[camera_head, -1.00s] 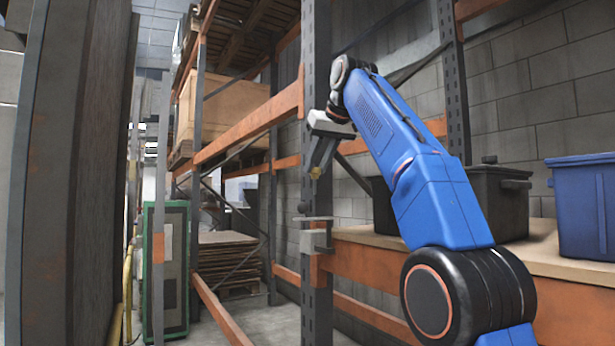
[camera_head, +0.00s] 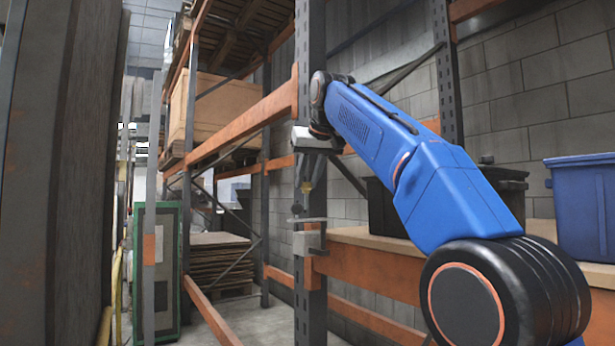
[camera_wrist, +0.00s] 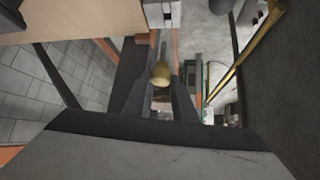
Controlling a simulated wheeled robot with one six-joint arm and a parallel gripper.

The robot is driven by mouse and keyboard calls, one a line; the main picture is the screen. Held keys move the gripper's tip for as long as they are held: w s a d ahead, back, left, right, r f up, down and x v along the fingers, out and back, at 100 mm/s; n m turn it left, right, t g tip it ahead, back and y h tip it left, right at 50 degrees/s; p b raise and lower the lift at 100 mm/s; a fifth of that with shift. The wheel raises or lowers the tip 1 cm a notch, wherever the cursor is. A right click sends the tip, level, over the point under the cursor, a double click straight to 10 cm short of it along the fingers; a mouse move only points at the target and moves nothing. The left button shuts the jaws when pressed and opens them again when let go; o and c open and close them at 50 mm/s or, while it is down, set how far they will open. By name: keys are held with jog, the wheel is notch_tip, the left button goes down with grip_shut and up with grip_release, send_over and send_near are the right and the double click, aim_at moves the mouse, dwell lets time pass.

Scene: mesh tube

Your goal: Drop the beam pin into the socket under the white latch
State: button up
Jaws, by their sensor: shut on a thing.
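My gripper (camera_head: 309,178) hangs down beside the grey rack upright in the head view. In the wrist view its two dark fingers (camera_wrist: 162,90) are shut on the brass beam pin (camera_wrist: 161,76). The pin shows as a small brass spot in the head view (camera_head: 307,187). Just below it, a pale latch plate (camera_head: 310,220) sticks out from the upright, with a grey bracket (camera_head: 307,243) under it. The pin is apart from them. In the wrist view a pale slotted block (camera_wrist: 163,13) lies ahead of the pin at the top. I cannot make out the socket opening.
An orange beam (camera_head: 245,122) runs left from the upright, above the latch. A wooden shelf (camera_head: 375,238) with a black bin (camera_head: 505,196) and a blue bin (camera_head: 583,205) stands right. A dark column (camera_head: 62,170) fills the left. The aisle floor (camera_head: 262,318) is clear.

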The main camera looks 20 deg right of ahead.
jog(key=shift+f, duration=2.45)
jog(key=shift+f, duration=2.8)
jog(key=o, duration=1.1)
jog(key=v, duration=1.7)
jog(key=shift+s+d+r, duration=0.1)
jog(key=shift+s+r, duration=0.05)
jog(key=shift+s, duration=0.05)
